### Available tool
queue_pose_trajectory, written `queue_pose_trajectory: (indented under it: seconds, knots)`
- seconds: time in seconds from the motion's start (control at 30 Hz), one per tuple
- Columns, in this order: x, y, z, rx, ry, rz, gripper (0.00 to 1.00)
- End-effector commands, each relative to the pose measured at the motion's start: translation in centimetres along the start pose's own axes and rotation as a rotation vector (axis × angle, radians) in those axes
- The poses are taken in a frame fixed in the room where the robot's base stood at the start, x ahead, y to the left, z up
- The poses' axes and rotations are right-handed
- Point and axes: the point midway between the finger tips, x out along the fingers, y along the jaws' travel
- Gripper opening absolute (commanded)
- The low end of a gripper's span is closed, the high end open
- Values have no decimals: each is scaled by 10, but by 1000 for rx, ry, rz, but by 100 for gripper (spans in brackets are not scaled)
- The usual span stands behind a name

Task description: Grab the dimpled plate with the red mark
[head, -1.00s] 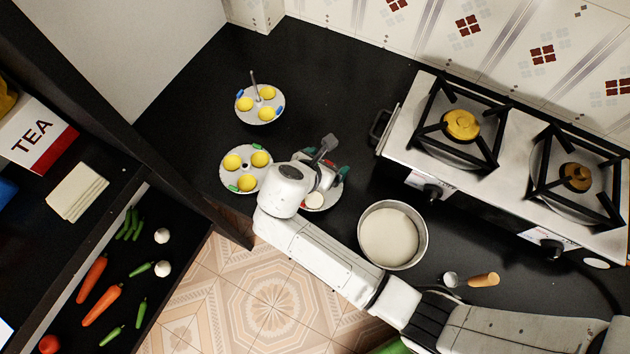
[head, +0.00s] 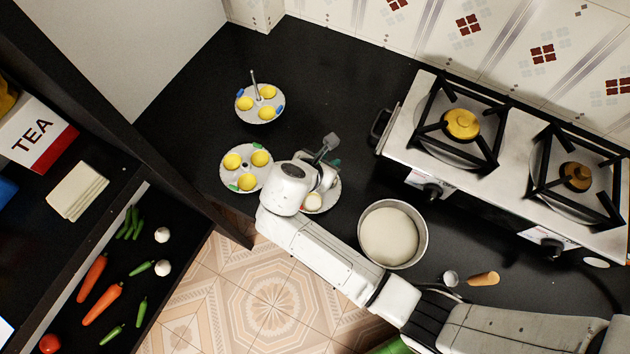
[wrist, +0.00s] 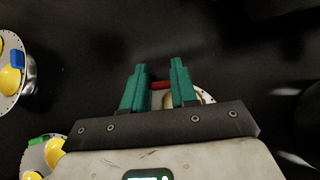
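The dimpled plate (head: 332,197) with the red mark lies on the black counter, mostly under my gripper. A pale round object (head: 313,201) sits on this plate.
Two dimpled plates with yellow balls stand nearby: one with green marks (head: 246,158) just left, one with blue marks (head: 264,115) farther back. A pot (head: 422,245) stands to the right, the stove (head: 402,150) behind it. A dark post is at left.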

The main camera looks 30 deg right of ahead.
Motion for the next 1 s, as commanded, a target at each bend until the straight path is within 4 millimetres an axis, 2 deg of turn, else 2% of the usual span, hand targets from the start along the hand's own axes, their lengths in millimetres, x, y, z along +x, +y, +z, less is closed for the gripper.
queue_pose_trajectory:
  seconds: [0.03, 0.23, 0.77, 0.93, 1.0]
  knots:
    - [0, 0, 0, 0, 0, 0, 19]
    - [0, 0, 0, 0, 0, 0, 0]
    - [-4, 0, 4, 2, 0, 1, 0]
    - [-20, 1, 20, 5, -1, 4, 0]
    - [-36, -3, 24, 1, -1, 5, 0]
